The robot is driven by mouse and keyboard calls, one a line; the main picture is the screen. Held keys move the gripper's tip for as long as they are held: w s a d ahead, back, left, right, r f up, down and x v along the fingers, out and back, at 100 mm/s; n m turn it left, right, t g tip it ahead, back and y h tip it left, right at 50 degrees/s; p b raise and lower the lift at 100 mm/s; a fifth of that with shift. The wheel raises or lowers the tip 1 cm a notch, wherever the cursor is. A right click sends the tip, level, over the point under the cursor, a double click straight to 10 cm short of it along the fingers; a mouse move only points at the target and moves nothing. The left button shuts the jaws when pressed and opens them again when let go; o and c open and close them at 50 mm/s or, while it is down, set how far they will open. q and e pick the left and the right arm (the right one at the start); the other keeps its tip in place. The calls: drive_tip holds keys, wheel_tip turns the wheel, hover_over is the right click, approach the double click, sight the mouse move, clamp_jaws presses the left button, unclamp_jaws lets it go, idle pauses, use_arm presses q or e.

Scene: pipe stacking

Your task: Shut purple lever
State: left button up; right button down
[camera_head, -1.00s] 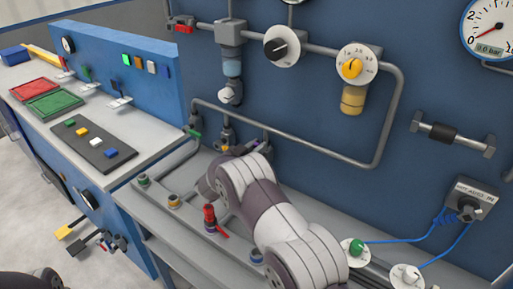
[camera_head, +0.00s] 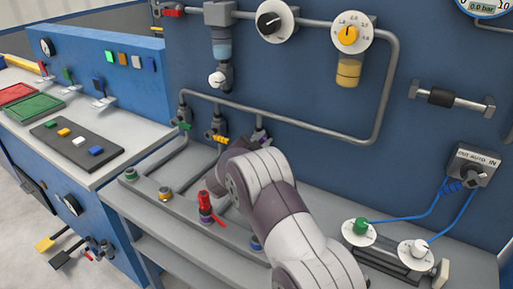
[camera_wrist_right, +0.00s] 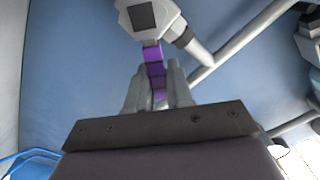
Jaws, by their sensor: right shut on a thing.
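The purple lever (camera_wrist_right: 154,54) belongs to a grey valve (camera_wrist_right: 150,14) in the right wrist view. My right gripper (camera_wrist_right: 156,78) is shut on the lever, with one finger on each side of it. In the head view a small bit of purple (camera_head: 262,137) shows at the rightmost of three valves, just above my right arm. My right arm hides the gripper's fingertips and most of the lever there. My left gripper is not in view.
A green-handled valve (camera_head: 184,125) and a yellow-handled valve (camera_head: 220,138) stand left of the purple one. A red upright fitting (camera_head: 205,205) rises from the bench close to my arm. A grey pipe (camera_head: 310,122) runs along the blue wall.

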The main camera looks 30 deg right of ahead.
drive_tip(key=shift+s+d+f+m+b, duration=0.25)
drive_tip(key=shift+f+m+b, duration=0.6)
drive_tip(key=shift+m+b, duration=1.25)
drive_tip(key=shift+s+d+f+m+b, duration=0.1)
drive_tip(key=shift+s+f+m+b, duration=0.3)
drive_tip(key=shift+f+m+b, duration=1.6)
drive_tip(key=shift+s+d+r+m+b, duration=0.25)
drive_tip(key=shift+m+b, duration=0.75)
drive_tip(key=shift+b, duration=2.3)
drive_tip(key=c, duration=1.1)
unclamp_jaws()
drive_tip(key=shift+r, duration=0.1)
drive_tip(key=shift+a, duration=0.1)
drive_tip(key=v, duration=0.7)
drive_tip(key=shift+s+a+p, duration=0.15)
drive_tip(key=shift+s+p, duration=0.05)
drive_tip(key=shift+p, duration=0.2)
